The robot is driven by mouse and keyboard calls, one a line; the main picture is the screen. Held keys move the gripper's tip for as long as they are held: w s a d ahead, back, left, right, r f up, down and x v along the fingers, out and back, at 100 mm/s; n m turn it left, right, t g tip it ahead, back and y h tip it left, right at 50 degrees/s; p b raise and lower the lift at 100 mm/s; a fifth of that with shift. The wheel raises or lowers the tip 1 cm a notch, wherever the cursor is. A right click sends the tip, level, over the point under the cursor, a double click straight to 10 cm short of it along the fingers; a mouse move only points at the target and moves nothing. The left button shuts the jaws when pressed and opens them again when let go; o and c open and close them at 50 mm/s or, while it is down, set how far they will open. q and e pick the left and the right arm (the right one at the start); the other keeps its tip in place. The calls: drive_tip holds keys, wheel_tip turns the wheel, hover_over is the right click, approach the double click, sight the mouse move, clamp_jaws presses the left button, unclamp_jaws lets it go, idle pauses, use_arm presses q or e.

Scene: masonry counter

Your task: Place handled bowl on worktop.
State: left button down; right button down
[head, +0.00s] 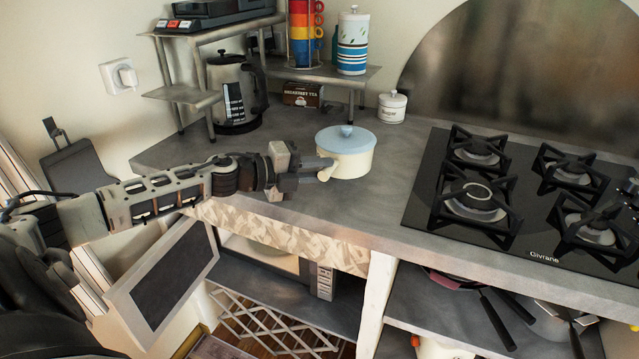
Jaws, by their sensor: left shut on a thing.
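The handled bowl (352,163) is cream with a pale blue lid and a small blue knob. It is upright at the grey worktop (300,220), near its front edge, left of the hob. Its handle (327,173) points left toward my left gripper (318,172). My left gripper is shut on this handle. I cannot tell whether the bowl's base touches the worktop or is just above it. My right gripper is not in view.
The gas hob (530,195) fills the right side. A kettle (235,90), a tea box (303,95) and a sugar jar (392,106) stand behind. A metal shelf (205,45) holds stacked cups. A microwave (265,258) with its door (165,280) open sits below the worktop.

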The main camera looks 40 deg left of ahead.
use_arm(q)
drive_tip(key=shift+w+f, duration=0.1)
drive_tip(key=shift+w, duration=0.25)
drive_tip(key=shift+s+f, duration=0.1)
drive_tip(key=shift+f, duration=1.5)
drive_tip(key=c, duration=1.3)
unclamp_jaws()
drive_tip(key=shift+s+f, duration=0.1)
drive_tip(key=p+v, duration=0.1)
drive_tip(key=v, duration=1.1)
